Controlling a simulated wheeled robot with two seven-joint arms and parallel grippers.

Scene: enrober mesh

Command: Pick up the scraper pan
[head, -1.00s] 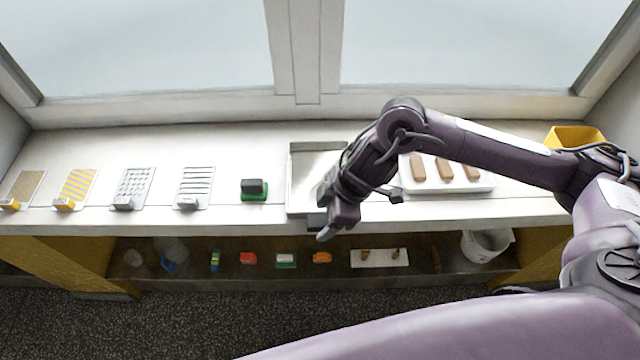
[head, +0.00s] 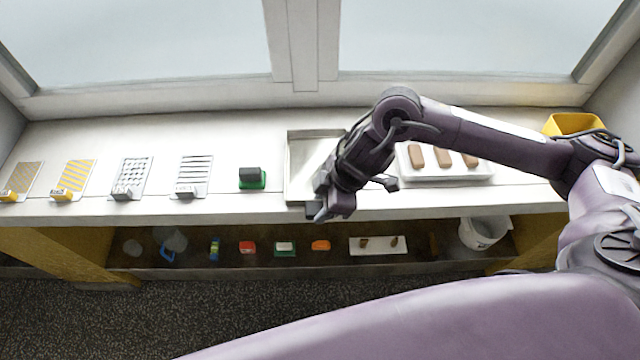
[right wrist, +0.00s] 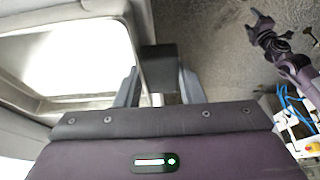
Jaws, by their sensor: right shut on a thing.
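The scraper pan (head: 301,165) is a shallow pale metal tray at the counter's front edge, left of the white tray. Its right part is hidden behind my right arm in the head view. My right gripper (head: 318,208) is at its front edge. In the right wrist view the pan (right wrist: 118,25) lies at left, and its dark handle (right wrist: 158,58) is between the fingers of my right gripper (right wrist: 158,88), which is shut on it. The pan appears to rest on the counter. My left gripper (right wrist: 262,28) shows small in the right wrist view, fingers apparently apart and empty.
A white tray (head: 440,177) with brown bars stands right of the pan, beneath my right arm. A green-based dark block (head: 252,178) and several patterned plates are left. A yellow bin (head: 573,124) is at far right. A lower shelf holds small items and a white bucket (head: 484,233).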

